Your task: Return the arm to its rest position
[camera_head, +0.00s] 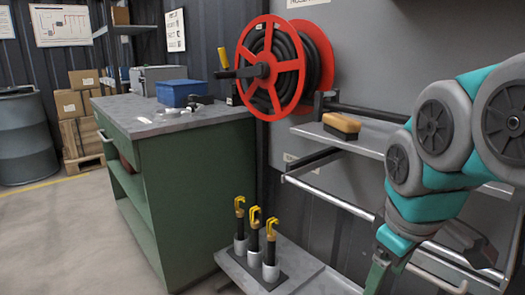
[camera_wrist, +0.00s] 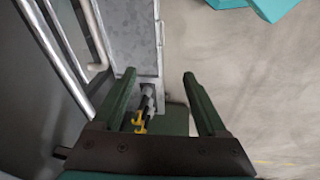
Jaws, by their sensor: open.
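My arm, teal and grey, shows bent at the right of the head view, in front of the metal shelf (camera_head: 365,140). In the wrist view my gripper (camera_wrist: 160,77) is open, its two dark green fingers wide apart. Nothing is held between them. Below and beyond the fingers, a yellow-hooked tool (camera_wrist: 140,122) with a black shaft shows in the gap, apart from them. In the head view the arm's lower end runs down to the bottom edge, and the fingertips cannot be made out there.
Yellow-hooked tools (camera_head: 255,217) stand upright in a low holder. A red hose reel (camera_head: 270,68) hangs on the wall. A brush (camera_head: 342,125) lies on the shelf. A green workbench (camera_head: 195,190) stands at left. Metal rails (camera_head: 335,200) run close to my arm. Floor at far left is clear.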

